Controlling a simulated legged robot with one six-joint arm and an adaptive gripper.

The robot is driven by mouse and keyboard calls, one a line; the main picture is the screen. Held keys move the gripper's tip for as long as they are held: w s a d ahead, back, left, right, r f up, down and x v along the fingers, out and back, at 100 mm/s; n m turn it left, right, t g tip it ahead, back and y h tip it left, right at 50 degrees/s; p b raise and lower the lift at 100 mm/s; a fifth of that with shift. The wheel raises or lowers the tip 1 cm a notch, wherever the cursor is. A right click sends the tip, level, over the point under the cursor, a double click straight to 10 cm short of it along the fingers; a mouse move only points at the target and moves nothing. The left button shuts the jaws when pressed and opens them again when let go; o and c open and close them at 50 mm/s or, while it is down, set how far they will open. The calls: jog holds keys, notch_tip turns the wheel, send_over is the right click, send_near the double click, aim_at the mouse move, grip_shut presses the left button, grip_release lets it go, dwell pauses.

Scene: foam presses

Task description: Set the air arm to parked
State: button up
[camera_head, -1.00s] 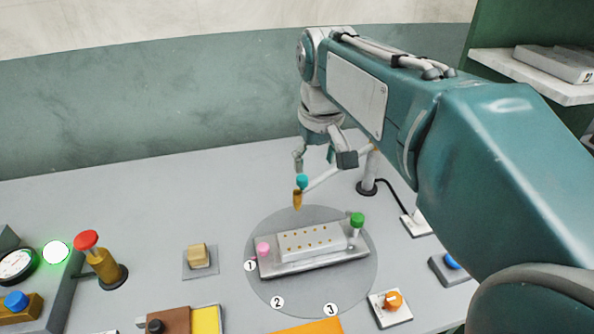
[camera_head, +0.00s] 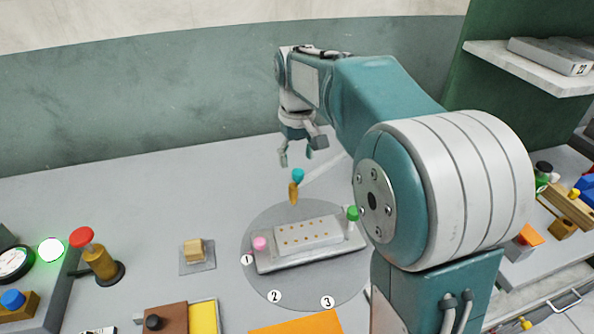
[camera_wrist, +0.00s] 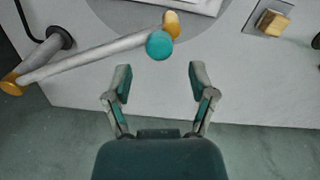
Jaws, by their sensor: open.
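The air arm is a pale grey bar (camera_wrist: 95,55) with a teal knob (camera_head: 298,175) and an orange nozzle (camera_head: 293,193) at one end. The nozzle hangs at the back edge of the round grey disc (camera_head: 255,290). In the wrist view the teal knob (camera_wrist: 159,45) lies just beyond my fingertips, roughly centred between them, and the bar runs left to an orange end cap (camera_wrist: 12,84). My gripper (camera_head: 299,152) is open and empty, behind and above the knob; it also shows in the wrist view (camera_wrist: 160,78). My arm hides the bar's post in the head view.
A grey plate with a holed block (camera_head: 308,234), a pink knob (camera_head: 260,243) and a green knob (camera_head: 353,213) sits on the disc. A wooden block (camera_head: 194,250) and a red-topped post (camera_head: 95,258) stand left.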

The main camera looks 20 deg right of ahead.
aim_at(297, 170)
jog(key=shift+f, duration=2.2)
grip_shut()
